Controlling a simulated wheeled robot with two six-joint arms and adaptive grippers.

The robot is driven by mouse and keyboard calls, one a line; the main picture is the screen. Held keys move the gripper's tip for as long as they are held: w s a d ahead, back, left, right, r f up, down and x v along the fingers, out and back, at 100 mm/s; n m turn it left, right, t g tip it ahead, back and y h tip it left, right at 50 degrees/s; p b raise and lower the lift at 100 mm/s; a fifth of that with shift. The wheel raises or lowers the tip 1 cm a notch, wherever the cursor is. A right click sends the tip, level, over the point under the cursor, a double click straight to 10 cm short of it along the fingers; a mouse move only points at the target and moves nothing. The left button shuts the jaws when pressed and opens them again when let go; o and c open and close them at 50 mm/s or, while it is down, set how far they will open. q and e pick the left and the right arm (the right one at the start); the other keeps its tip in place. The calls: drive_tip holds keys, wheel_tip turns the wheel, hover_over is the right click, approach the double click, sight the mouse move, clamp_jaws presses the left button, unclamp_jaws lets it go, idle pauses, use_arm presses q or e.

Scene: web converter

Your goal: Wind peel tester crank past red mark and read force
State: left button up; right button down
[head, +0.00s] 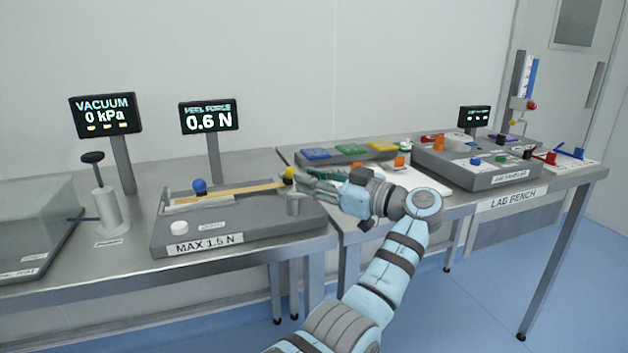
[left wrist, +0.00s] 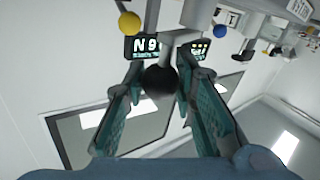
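The peel tester is a grey unit (head: 260,222) on the left bench, labelled MAX 1.5 N. Its display (head: 208,121) reads peel force 0.6 N. A tan strip (head: 238,190) runs along its top from a blue knob (head: 200,186) to a yellow ball (head: 289,173). My left gripper (head: 305,182) is at the tester's right end, over its grey post (head: 293,206). In the left wrist view, a dark round crank knob (left wrist: 160,80) sits between the fingertips, which seem closed against its sides. I see no red mark. My right gripper is not in view.
A vacuum display (head: 107,115) reads 0 kPa, behind a hand pump (head: 107,207) left of the tester. On the right bench are coloured pads (head: 350,149) and a grey panel unit (head: 480,178) with knobs. The wall is behind.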

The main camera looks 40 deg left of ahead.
use_arm(q)
drive_tip(key=o, duration=0.4)
drive_tip(key=shift+a, duration=0.1)
drive_tip(key=d, duration=1.2)
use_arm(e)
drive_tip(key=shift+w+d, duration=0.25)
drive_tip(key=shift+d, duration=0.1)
